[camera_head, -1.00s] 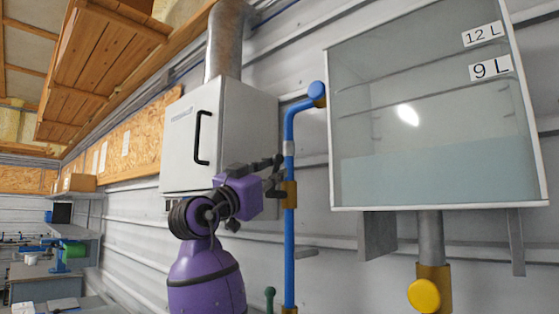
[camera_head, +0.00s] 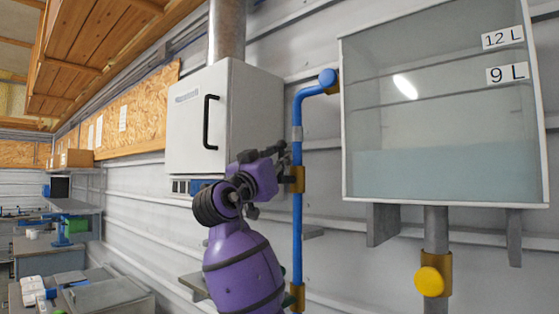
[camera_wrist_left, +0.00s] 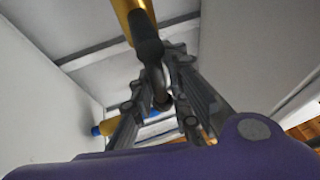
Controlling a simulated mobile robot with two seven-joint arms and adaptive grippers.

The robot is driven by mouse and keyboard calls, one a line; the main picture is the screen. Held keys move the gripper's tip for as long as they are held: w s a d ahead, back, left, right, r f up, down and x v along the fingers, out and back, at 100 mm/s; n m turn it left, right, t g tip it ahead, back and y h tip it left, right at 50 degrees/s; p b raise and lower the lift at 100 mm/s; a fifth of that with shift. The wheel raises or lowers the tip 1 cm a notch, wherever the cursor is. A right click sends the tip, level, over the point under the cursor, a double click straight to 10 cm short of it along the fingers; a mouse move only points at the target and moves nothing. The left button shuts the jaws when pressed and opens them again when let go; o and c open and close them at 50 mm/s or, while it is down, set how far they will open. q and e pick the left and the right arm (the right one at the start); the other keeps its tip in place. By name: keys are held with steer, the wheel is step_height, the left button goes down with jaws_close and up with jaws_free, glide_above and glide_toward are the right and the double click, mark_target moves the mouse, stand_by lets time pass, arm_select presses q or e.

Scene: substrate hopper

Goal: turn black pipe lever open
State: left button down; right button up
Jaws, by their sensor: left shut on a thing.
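The black pipe lever (camera_wrist_left: 148,45) shows in the left wrist view, running from a brass valve (camera_wrist_left: 128,12) down between my fingers. My left gripper (camera_wrist_left: 162,82) is shut on this lever. In the head view my left gripper (camera_head: 280,152) is beside the blue pipe (camera_head: 297,220), at the upper brass valve (camera_head: 297,179). The lever is mostly hidden there by the gripper, so its exact angle is hard to tell. My right gripper is in neither view.
A clear tank (camera_head: 440,120) with water hangs on the right, above a grey pipe with a yellow knob (camera_head: 430,281). A white cabinet (camera_head: 245,115) is on the wall behind my gripper. A lower brass valve (camera_head: 297,296) is partly behind my arm.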

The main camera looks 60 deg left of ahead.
arm_select(q)
steer(key=c, duration=1.8)
jaws_free()
steer(key=shift+a, duration=0.1)
steer(key=shift+o, duration=0.2)
steer(key=v, duration=1.2)
